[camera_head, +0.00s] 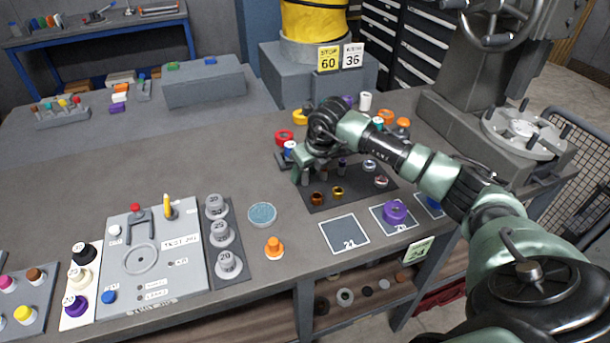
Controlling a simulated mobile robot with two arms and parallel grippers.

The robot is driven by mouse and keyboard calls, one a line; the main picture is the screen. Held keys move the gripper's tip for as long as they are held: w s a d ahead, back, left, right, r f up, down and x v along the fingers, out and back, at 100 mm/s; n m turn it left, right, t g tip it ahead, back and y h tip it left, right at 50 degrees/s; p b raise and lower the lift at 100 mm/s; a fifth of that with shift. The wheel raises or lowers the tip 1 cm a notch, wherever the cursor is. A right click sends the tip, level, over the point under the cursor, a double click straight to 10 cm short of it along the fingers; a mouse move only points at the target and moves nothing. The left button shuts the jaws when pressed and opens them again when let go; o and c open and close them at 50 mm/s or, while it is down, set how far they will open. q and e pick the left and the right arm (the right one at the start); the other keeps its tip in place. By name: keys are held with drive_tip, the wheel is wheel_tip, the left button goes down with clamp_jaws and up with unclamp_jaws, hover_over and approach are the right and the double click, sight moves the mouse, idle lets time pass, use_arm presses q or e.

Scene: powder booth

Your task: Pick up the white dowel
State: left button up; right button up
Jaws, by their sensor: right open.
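A white upright cylinder (365,101), which looks like the white dowel, stands at the back of the bench, behind my right arm. My right gripper (291,164) is open above the left edge of a dark board (350,195) that holds small pegs and rings. Its fingers point down and to the left, and a small blue and white piece (290,148) shows close beside them. I cannot tell whether they touch it. The gripper is well to the left and front of the white cylinder. My forearm hides part of the board. My left gripper is not in view.
Red (284,137) and orange (385,117) rings lie near the arm. An orange knob (274,248) and a blue dish (262,214) stand on the front bench. A grey panel (150,255) fills the left. A heavy machine (460,110) stands at right. The bench's middle left is clear.

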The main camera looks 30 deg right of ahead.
clamp_jaws()
drive_tip(key=shift+r, duration=0.15)
